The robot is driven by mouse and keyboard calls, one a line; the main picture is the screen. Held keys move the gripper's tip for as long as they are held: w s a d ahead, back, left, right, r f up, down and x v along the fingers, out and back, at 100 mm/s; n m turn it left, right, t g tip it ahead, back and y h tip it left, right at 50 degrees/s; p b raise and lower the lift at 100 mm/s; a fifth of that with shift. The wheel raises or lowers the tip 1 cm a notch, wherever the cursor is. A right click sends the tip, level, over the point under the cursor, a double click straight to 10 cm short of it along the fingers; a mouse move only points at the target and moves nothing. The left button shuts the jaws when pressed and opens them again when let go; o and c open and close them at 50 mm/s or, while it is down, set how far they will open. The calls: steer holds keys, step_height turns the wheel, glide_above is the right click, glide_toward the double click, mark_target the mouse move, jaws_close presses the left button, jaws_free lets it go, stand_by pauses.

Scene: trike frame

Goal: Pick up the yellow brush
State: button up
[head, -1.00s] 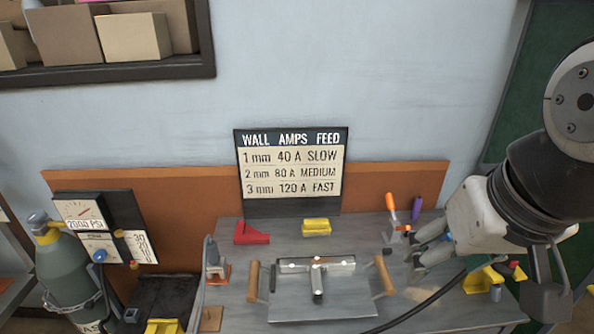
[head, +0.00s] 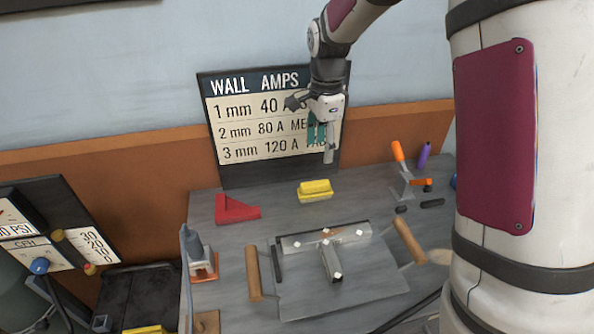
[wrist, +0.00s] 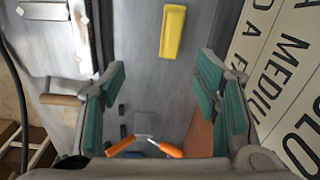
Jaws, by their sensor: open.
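The yellow brush (head: 315,190) lies on the grey table near its back edge, below the sign. It also shows in the wrist view (wrist: 172,32), at the top, ahead of and apart from the fingertips. My gripper (head: 322,145) is above the back of the table, in front of the sign and above the brush. Its green-padded fingers (wrist: 160,82) stand wide apart with nothing between them.
A red angle piece (head: 237,208) lies left of the brush. A metal tray with wooden handles (head: 340,290) holds a T-shaped part in front. An orange-handled tool (head: 398,152) and purple bottle (head: 423,156) stand right. The sign (head: 262,155) is close behind my gripper.

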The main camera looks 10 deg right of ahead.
mark_target(315, 183)
steer(key=shift+m, duration=0.6)
steer(key=w+f, duration=0.1)
steer(key=f, duration=0.6)
steer(key=w+f, duration=0.1)
steer(key=f, duration=0.2)
steer(key=shift+w+a+f+b, duration=0.3)
steer(key=shift+b, duration=0.05)
steer(key=shift+d+f, duration=0.2)
steer(key=shift+f, duration=2.9)
steer(key=c, duration=1.3)
